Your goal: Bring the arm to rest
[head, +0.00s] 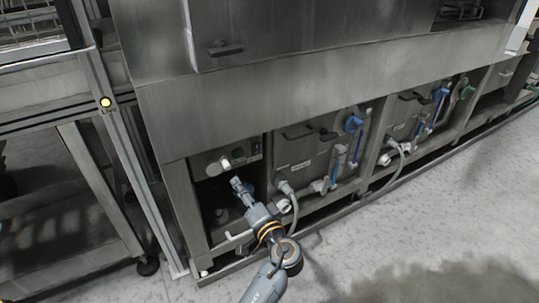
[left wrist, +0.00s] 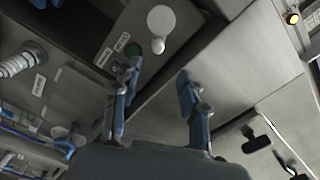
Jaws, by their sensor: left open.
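My left arm reaches up from the bottom of the head view to the lower front of the steel washer (head: 300,95). My left gripper (head: 238,183) is at the left lower bay, just below a white knob (head: 225,163) on a small panel. In the left wrist view my left gripper (left wrist: 159,78) has its two fingers well apart, with nothing seen between them. The white knob (left wrist: 158,46) and a round white disc (left wrist: 160,18) lie beyond the fingertips, and no contact can be made out. My right gripper is not in view.
Hoses and pipes with blue valves (head: 352,123) line the lower bays to the right of my gripper. A steel frame post with a yellow button (head: 105,102) stands at the left. The grey floor (head: 440,215) at the right is clear.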

